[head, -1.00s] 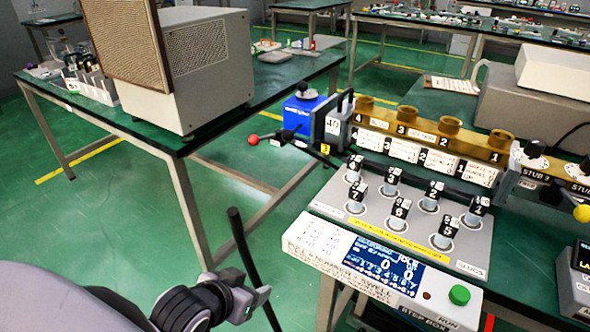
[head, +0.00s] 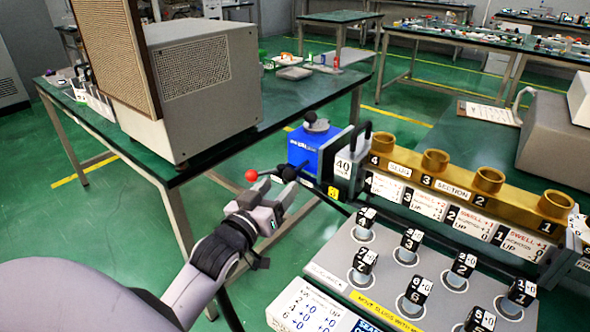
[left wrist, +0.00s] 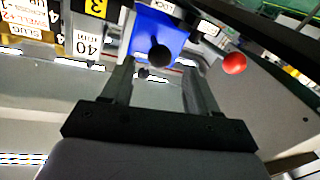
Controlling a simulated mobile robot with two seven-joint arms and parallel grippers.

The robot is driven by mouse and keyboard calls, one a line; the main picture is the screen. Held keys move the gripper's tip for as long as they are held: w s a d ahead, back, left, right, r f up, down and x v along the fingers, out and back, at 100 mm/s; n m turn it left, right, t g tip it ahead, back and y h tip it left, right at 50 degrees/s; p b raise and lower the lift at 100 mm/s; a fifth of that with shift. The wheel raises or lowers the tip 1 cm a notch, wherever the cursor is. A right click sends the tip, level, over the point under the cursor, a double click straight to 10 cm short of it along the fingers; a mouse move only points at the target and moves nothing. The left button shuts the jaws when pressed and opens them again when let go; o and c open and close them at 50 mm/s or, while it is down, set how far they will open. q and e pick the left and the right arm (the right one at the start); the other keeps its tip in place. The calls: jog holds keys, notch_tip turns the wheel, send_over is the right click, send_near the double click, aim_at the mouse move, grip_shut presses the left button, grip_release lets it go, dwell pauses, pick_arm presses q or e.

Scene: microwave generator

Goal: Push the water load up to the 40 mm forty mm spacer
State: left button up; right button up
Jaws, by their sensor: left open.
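The blue water load (head: 309,147) with a dark knob on top sits at the left end of the brass slug section. I cannot tell whether the two touch. My left gripper (head: 281,187) is open and empty, to the left and in front of the water load. In the left wrist view the blue load (left wrist: 158,32) shows beyond and between the open fingers (left wrist: 160,75). My right gripper is out of view.
A red ball-ended lever (head: 251,175) stands close to my left fingers. The brass slug section (head: 462,182) runs to the right, with several numbered knobs (head: 410,240) in front. A table with a grey cabinet (head: 190,85) is behind left.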

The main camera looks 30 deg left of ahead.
aim_at(286, 179)
pick_arm(q)
jog(key=shift+w+a, duration=0.15)
jog(key=shift+w, duration=1.4)
jog(key=shift+w+a, duration=0.15)
jog(key=shift+w, duration=1.4)
grip_shut()
